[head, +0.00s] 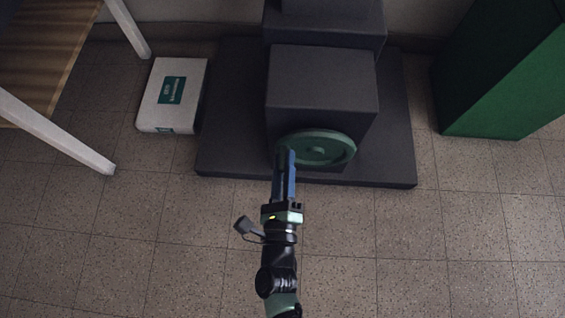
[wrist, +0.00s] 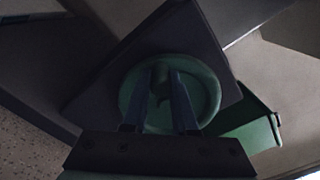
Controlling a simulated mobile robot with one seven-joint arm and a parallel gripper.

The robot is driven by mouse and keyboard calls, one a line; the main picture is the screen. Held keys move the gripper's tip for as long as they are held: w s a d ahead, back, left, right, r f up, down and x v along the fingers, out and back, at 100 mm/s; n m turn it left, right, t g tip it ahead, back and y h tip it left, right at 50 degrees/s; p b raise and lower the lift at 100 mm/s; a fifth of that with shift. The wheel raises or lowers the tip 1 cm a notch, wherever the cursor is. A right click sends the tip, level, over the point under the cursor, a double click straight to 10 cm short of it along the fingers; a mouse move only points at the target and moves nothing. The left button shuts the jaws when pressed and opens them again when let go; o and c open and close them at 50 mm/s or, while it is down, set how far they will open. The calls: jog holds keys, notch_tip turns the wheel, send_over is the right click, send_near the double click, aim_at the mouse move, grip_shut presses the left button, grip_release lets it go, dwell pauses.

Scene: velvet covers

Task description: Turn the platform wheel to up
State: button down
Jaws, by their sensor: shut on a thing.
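The platform wheel (head: 325,148) is a green disc with a raised rim on the front of a dark grey box (head: 322,85). My gripper (head: 286,158) reaches the left part of the wheel in the head view. Its two blue fingers (wrist: 168,80) are shut on the wheel in front of me. The fingers hide part of the wheel, and the exact contact is too dark to make out.
The box stands on a wide dark base slab (head: 230,150) on the tiled floor. A white carton (head: 150,105) with a green label lies to the left, near a white-legged table (head: 60,130). A green cabinet (head: 500,90) stands at the right. The floor in front is clear.

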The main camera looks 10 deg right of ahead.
jog(key=shift+r+m, duration=0.25)
jog(key=shift+m, duration=0.25)
jog(key=shift+r, duration=0.1)
jog(key=c, duration=0.7)
grip_release()
jog(key=shift+d, duration=0.1)
jog(key=shift+s, duration=0.15)
jog(key=p+v, duration=0.4)
jog(key=v, duration=0.8)
jog(key=shift+s, duration=0.4)
